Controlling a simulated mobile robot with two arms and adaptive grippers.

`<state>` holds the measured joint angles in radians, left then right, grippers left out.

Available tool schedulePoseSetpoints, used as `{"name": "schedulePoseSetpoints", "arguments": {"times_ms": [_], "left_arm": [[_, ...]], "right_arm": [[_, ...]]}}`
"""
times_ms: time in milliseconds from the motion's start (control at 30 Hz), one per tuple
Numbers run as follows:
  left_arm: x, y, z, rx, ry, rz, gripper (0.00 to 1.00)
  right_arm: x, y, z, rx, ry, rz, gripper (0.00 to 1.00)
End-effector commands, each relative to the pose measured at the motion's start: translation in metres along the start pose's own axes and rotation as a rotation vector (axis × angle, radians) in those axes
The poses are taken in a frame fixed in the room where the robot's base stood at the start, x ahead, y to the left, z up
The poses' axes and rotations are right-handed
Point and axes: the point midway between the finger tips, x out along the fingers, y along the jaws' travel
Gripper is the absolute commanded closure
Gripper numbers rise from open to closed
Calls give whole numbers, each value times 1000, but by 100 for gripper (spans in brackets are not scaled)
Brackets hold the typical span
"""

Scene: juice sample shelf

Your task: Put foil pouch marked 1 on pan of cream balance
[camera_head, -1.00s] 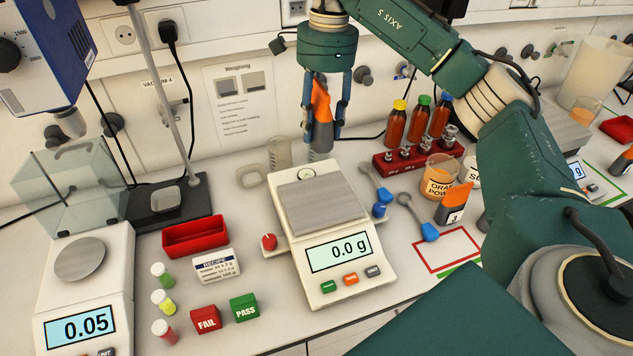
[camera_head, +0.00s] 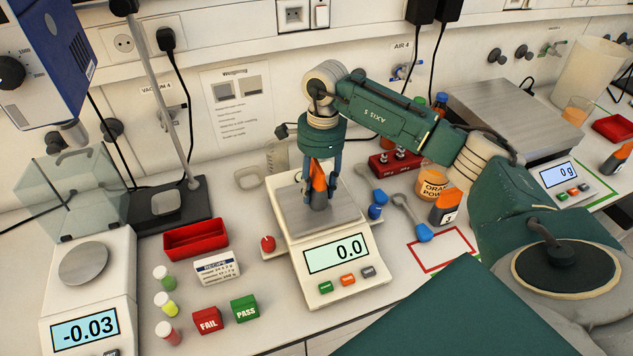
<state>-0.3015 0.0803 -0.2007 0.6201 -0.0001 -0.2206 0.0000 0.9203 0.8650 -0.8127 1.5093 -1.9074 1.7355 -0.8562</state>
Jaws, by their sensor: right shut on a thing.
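The cream balance (camera_head: 342,281) stands mid-bench with a square steel pan (camera_head: 345,211); its display reads 0.0. My right gripper (camera_head: 319,197) points down over the pan and is shut on an orange and grey foil pouch (camera_head: 318,180). The pouch is upright, its lower end at or just above the pan; I cannot tell if it touches. Its mark is not visible. Another pouch (camera_head: 446,207), marked 3, stands to the right. My left gripper is not in view.
A red tray (camera_head: 196,240) is left.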

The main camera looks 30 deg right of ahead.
Motion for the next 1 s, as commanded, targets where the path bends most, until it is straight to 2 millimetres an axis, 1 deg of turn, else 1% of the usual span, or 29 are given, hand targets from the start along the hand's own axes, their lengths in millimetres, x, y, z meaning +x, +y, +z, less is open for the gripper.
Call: {"name": "schedulePoseSetpoints", "arguments": {"times_ms": [167,267,300,367,400,633,733,767,867,1000], "left_arm": [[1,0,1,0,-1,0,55],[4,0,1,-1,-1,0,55],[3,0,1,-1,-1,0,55],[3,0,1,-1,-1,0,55],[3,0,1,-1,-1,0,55],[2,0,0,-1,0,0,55],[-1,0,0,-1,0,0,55],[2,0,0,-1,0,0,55],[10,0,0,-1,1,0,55],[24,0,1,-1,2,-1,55]], "right_arm": [[-1,-1,0,0,-1,-3,100],[2,-1,0,0,-1,-3,100],[2,-1,0,0,-1,-2,55],[1,-1,0,0,-1,-2,43],[1,-1,0,0,-1,-2,40],[1,-1,0,0,-1,-2,40],[-3,-1,0,0,-1,-2,40],[-3,-1,0,0,-1,-4,40],[-14,-2,0,1,-1,-8,40],[-42,-3,0,0,-2,-10,40]]}}
